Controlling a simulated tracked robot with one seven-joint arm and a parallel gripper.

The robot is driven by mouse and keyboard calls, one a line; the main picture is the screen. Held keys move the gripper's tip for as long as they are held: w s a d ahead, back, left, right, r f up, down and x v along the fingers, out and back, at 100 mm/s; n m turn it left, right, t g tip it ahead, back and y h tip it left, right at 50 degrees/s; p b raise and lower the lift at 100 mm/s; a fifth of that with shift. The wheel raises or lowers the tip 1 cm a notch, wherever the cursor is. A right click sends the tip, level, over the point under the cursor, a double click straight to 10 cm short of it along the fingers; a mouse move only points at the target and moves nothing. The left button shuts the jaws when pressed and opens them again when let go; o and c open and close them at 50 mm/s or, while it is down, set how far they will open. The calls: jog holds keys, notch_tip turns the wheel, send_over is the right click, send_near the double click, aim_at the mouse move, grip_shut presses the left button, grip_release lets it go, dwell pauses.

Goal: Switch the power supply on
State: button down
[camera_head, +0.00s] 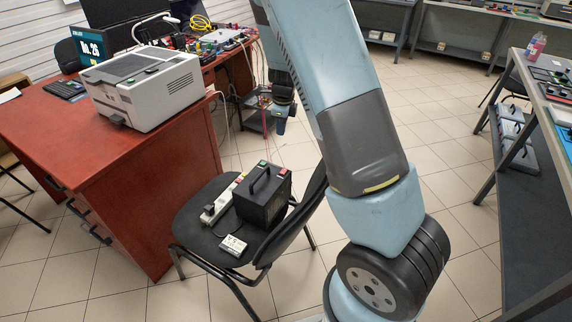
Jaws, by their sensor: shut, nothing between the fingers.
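A black box with a carry handle (264,198) sits on the chair seat, with a green and a red spot on its top; it may be the power supply. A white power strip (217,206) lies along its left side. A small white unit (232,245) lies in front of it. I cannot make out a switch or whether anything is on. My gripper (280,126) hangs at the end of my arm, pointing down, above and behind the box and apart from it. Its fingers are small and dark here; it is shut and empty.
The black chair (197,238) stands right of a red desk (140,205) bearing a grey-white machine (146,88), cables and instruments. A dark workbench (541,180) stands at right. A low rack (262,113) stands behind the chair. Tiled floor is open behind my arm.

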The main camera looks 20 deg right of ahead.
aim_at(285, 169)
notch_tip(285, 169, down, 7)
jog(key=w+d+m+h, duration=0.1)
jog(key=w+m, duration=0.1)
jog(key=m, duration=0.1)
jog(key=shift+w, duration=0.3)
jog(key=f, duration=0.9)
jog(key=w+d+f, duration=0.1)
jog(key=f, duration=0.3)
jog(key=shift+w+f, duration=0.1)
jog(key=shift+f, duration=0.3)
jog(key=shift+a+f, duration=0.1)
jog(key=shift+d, duration=0.25)
jog(key=shift+a, duration=0.1)
